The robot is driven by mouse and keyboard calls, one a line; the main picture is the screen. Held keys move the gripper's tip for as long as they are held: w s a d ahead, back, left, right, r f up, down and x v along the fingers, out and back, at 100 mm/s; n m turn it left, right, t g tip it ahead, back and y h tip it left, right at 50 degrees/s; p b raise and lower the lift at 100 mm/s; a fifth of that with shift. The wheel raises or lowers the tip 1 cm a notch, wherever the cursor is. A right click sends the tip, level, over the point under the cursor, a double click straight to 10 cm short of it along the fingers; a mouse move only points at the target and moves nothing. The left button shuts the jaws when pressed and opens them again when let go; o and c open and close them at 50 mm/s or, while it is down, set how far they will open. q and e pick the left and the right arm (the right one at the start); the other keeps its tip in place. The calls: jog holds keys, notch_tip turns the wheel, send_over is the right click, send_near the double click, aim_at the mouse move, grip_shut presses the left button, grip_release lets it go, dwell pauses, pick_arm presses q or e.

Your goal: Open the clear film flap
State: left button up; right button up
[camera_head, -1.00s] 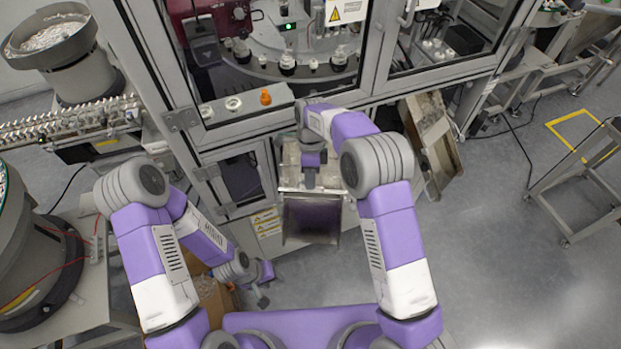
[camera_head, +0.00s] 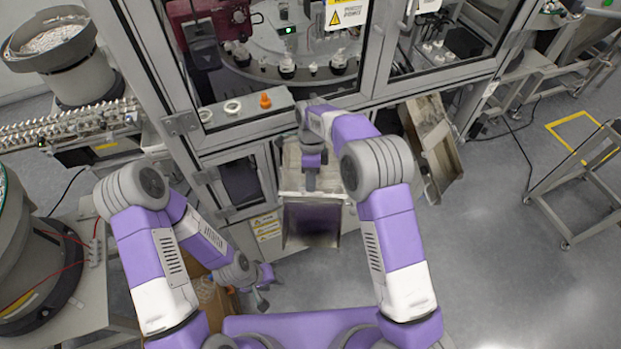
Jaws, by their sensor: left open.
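A brown cardboard box (camera_head: 228,303) stands low at the left, partly hidden behind my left arm. A pale, see-through film (camera_head: 206,290) shows in it, small and hard to make out; I cannot tell how its flap lies. My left gripper (camera_head: 265,292) is open and empty, just right of the box's upper right edge and apart from the film in the picture. My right gripper (camera_head: 311,184) points down over the metal chute at the machine's front. Its fingers are too small to tell whether they are open or shut.
The metal chute (camera_head: 312,222) juts from the machine front. A tilted metal tray (camera_head: 432,145) stands to its right. A bowl feeder (camera_head: 40,250) is at the left. Floor right of the chute is clear.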

jog(key=shift+f, duration=0.1)
jog(key=v, duration=0.7)
jog(key=shift+w+r, duration=0.2)
jog(key=shift+r, duration=0.1)
jog(key=shift+s+f, duration=0.1)
